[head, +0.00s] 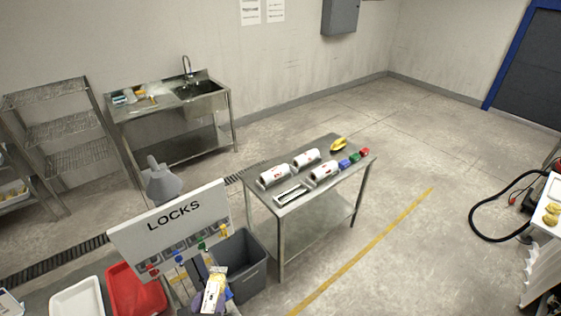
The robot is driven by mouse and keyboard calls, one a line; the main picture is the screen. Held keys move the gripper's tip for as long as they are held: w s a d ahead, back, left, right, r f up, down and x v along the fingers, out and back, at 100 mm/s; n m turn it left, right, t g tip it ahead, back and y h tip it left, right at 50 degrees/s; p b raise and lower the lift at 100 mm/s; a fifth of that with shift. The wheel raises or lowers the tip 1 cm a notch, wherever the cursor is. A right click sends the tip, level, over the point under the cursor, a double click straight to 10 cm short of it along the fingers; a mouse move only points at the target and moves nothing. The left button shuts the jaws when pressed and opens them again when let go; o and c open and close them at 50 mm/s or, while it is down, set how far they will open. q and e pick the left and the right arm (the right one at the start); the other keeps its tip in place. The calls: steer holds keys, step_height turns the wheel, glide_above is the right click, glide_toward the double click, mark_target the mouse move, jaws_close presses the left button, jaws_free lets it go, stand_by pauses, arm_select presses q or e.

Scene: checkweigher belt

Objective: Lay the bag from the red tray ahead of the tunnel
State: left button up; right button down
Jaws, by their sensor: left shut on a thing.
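The red tray (126,282) is at the bottom left, partly cut off by the lower edge of the head view. It looks empty in the part that shows. A small white and yellow bag (215,284) is at the bottom, right of the tray and below the LOCKS board. My left gripper (209,299) is shut on this bag, holding it up and tilted; its fingers are partly hidden. My right gripper is not in view. No tunnel can be made out.
The LOCKS board (205,199) stands behind the bag, with coloured locks along it. A grey bin (257,275) is close on the right. A white tray (77,300) is left of the red one. A steel table (301,213) with rolls stands beyond.

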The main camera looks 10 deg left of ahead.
arm_select(q)
steer(key=d, duration=0.1)
steer(key=d+r+m+h, duration=0.1)
steer(key=s+d+h, duration=0.1)
steer(key=shift+d+r+m, duration=0.25)
steer(key=shift+m, duration=0.15)
